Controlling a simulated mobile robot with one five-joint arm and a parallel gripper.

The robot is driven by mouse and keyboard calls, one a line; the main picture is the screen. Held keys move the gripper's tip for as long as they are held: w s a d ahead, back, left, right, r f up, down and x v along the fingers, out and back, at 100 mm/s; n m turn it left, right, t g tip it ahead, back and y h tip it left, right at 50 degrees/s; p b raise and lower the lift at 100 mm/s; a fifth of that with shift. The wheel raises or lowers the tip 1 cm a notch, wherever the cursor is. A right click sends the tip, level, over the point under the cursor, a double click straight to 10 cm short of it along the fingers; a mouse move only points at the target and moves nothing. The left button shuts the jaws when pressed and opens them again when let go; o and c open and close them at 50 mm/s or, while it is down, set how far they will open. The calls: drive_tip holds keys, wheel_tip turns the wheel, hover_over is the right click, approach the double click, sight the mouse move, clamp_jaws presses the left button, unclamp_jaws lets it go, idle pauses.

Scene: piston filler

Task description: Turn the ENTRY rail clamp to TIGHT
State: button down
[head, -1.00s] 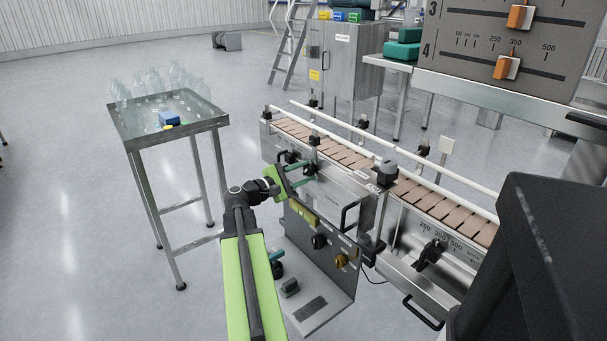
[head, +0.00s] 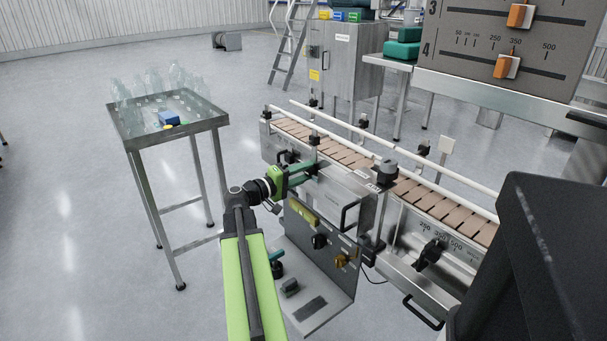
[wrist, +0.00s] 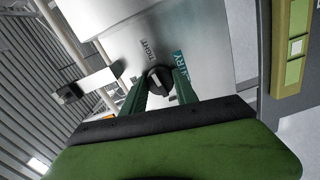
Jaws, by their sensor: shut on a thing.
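The ENTRY rail clamp shows in the wrist view as a black knob (wrist: 160,79) on a bright metal panel. A teal ENTRY label (wrist: 180,68) is beside it, and the word TIGHT (wrist: 147,49) is printed above it. My gripper (wrist: 162,88) has its two green fingers on either side of the knob, shut on it. I cannot tell exactly where the knob points. In the head view my gripper (head: 311,169) reaches the conveyor's side panel, rolled so its fingers nearly overlap; they hide the knob there.
The conveyor (head: 352,157) has white guide rails above it. A metal bracket (wrist: 88,84) stands left of the knob in the wrist view. A bottle table (head: 180,140) is at the left, with open floor around it.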

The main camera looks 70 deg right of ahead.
drive_tip(key=shift+w+m, duration=0.15)
drive_tip(key=shift+m, duration=0.45)
drive_tip(key=c, duration=0.9)
unclamp_jaws()
drive_tip(key=shift+c, duration=0.2)
drive_tip(key=v, duration=1.7)
drive_tip(key=shift+a, duration=0.25)
drive_tip(key=shift+f, duration=0.1)
